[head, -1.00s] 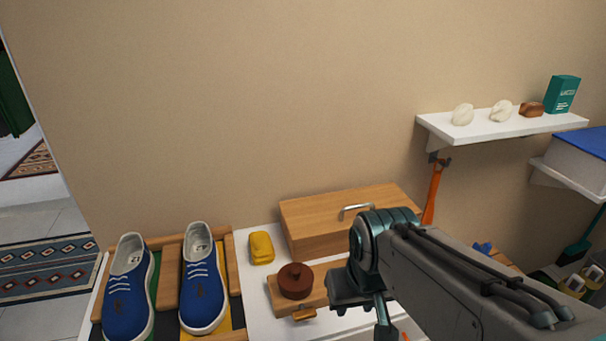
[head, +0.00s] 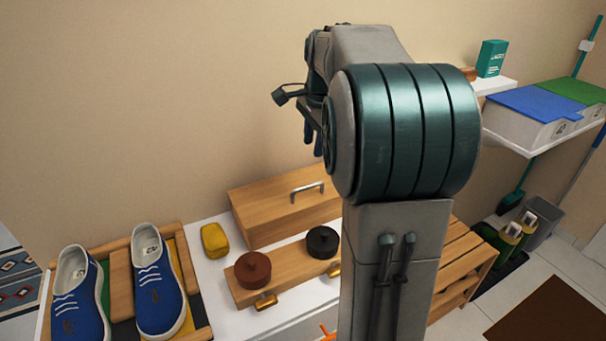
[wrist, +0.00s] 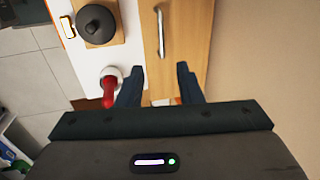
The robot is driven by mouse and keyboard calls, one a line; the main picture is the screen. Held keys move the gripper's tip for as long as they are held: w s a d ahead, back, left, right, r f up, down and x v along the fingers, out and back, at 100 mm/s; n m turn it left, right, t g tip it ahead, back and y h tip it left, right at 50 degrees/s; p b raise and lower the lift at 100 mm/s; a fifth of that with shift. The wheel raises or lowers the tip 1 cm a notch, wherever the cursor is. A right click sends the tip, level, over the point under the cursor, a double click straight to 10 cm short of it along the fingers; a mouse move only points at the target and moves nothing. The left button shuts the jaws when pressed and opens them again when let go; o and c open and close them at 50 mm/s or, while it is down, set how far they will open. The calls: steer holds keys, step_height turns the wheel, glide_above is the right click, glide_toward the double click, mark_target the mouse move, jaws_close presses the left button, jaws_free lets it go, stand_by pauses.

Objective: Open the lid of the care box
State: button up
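The care box appears to be the long wooden box (head: 265,212) against the wall, with its lid down and a silver bar handle (head: 307,189) on top. In the wrist view the box (wrist: 188,45) lies below and ahead of me, with the handle (wrist: 161,40) running lengthwise. My gripper (head: 313,135) is above the box in the head view, partly hidden behind my arm. In the wrist view my gripper (wrist: 159,72) is open and empty, its fingers either side of the handle's line. I cannot tell the remaining height. My arm hides the box's right end.
A wooden board (head: 285,277) with brown (head: 253,269) and black (head: 323,242) round tins stands in front. A yellow block (head: 214,240) and blue shoes (head: 160,285) are left. A red-handled item (wrist: 108,92) stands beside the box. A shelf (head: 530,143) is right.

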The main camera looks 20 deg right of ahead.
mark_target(309, 187)
steer(key=w+f, duration=0.1)
steer(key=f, duration=0.3)
steer(key=w+f, duration=0.1)
steer(key=f, duration=0.4)
steer(key=w+f, duration=0.1)
steer(key=f, duration=0.3)
steer(key=shift+d+f+p, duration=0.15)
steer(key=shift+f+p, duration=0.1)
steer(key=shift+p, duration=0.05)
steer(key=shift+c, duration=0.3)
jaws_close()
